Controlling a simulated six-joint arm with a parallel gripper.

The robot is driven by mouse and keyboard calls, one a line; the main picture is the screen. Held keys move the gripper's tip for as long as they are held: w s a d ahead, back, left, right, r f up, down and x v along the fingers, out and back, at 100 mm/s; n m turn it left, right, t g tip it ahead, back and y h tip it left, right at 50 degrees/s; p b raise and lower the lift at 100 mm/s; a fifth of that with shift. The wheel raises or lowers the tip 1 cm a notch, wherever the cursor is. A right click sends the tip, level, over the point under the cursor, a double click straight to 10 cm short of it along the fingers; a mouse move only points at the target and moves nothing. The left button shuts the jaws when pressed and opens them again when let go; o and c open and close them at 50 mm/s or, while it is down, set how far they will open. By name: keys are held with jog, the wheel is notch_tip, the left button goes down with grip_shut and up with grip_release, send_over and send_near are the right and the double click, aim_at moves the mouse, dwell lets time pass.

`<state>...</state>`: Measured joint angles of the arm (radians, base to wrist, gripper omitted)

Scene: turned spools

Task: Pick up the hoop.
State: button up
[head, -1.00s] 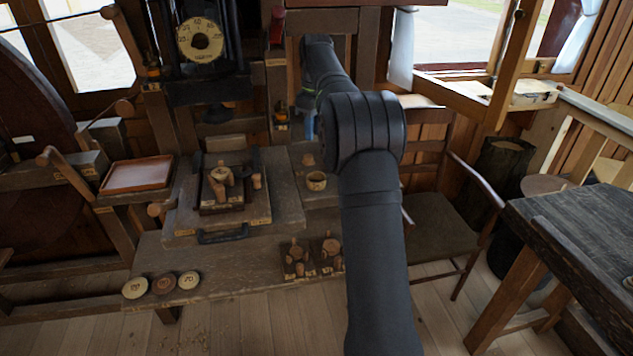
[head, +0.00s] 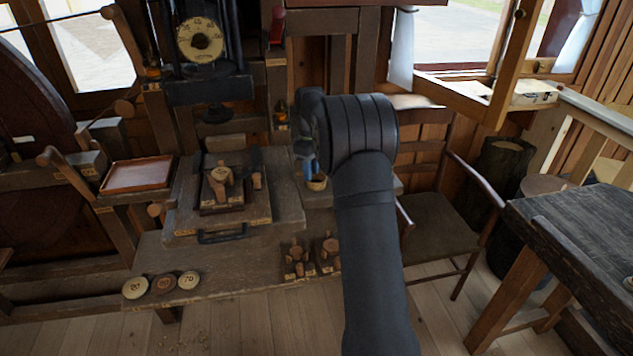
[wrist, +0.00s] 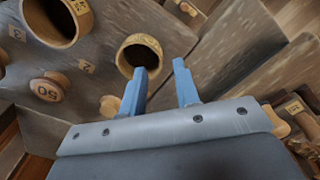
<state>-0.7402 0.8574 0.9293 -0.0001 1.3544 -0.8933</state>
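The hoop, a short light-wood ring with a dark hollow, stands on the grey wooden bench at centre in the head view (head: 317,184). It also shows in the wrist view (wrist: 156,42), just beyond my fingertips. My gripper (wrist: 160,66) has two blue fingers spread apart with nothing between them. The left fingertip overlaps the near rim of the hoop in the picture; I cannot tell whether they touch. In the head view my gripper (head: 306,168) is over the bench, beside and partly in front of the hoop.
A larger wooden ring (wrist: 55,22) and a spool marked 50 (wrist: 48,87) stand left in the wrist view. Turned pieces stand on a raised board (head: 222,178) left of the hoop. Several numbered discs (head: 162,286) lie at the bench's front left.

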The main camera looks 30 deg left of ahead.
notch_tip(320, 180, down, 4)
jog(key=shift+d+f, duration=0.1)
jog(key=shift+f, duration=0.05)
grip_shut()
dwell(0.4)
